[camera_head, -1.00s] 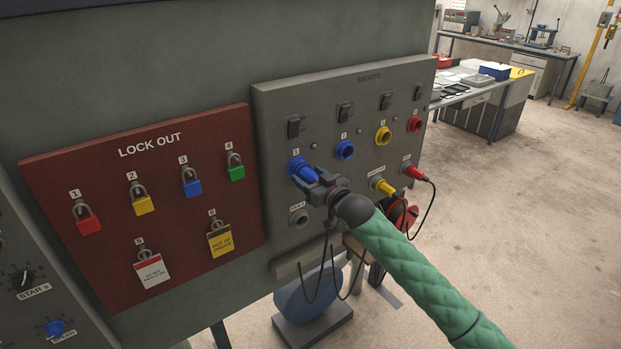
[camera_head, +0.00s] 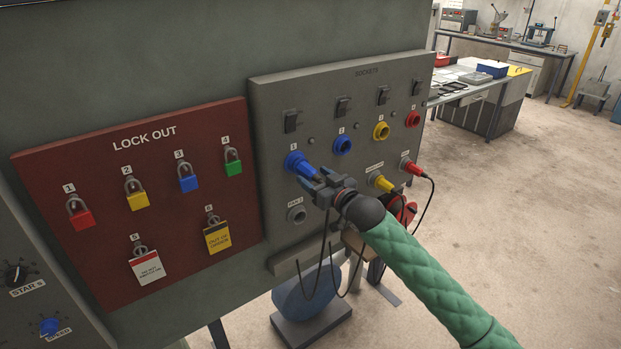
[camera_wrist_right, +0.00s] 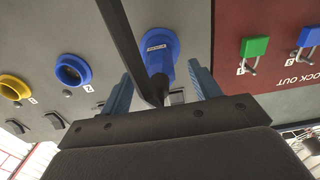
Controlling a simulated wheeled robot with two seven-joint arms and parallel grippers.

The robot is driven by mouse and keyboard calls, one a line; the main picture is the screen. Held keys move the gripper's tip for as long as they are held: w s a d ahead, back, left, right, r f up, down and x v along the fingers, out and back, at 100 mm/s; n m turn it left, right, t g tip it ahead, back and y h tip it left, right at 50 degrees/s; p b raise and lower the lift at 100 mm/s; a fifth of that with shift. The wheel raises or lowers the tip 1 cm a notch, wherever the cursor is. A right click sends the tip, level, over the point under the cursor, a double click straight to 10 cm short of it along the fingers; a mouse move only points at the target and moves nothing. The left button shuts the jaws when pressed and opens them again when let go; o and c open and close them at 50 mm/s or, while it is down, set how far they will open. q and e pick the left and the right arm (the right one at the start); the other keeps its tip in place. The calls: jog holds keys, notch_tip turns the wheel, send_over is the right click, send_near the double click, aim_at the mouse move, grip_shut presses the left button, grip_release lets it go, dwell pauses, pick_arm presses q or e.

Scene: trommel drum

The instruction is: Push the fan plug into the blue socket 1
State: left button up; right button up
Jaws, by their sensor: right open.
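The blue fan plug (camera_head: 305,169) sits in blue socket 1 (camera_head: 293,160) on the grey socket panel. In the right wrist view the labelled blue plug (camera_wrist_right: 157,50) fills the socket's ring, and its black cable (camera_wrist_right: 130,45) runs across the picture. How deep it sits is hard to tell. My right gripper (camera_head: 318,184) is open just in front of the plug. In the wrist view its two fingers (camera_wrist_right: 160,85) stand apart on either side of the plug, with gaps. My left gripper is not in view.
Blue socket 2 (camera_head: 342,145), the yellow socket (camera_head: 381,131) and the red socket (camera_head: 412,119) are empty. A yellow plug (camera_head: 381,183) and a red plug (camera_head: 410,167) sit in lower holders. The grey holder (camera_head: 296,214) under socket 1 is empty. A red lockout board (camera_head: 100,240) is left.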

aim_at(320, 182)
jog(key=b+v, duration=0.1)
jog(key=v, duration=0.2)
jog(key=shift+f, duration=0.15)
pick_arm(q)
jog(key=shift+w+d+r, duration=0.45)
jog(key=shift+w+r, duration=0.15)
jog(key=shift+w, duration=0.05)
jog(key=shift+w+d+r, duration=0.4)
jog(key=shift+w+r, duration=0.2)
pick_arm(e)
jog(key=shift+s+d, duration=0.3)
jog(key=shift+s, duration=0.15)
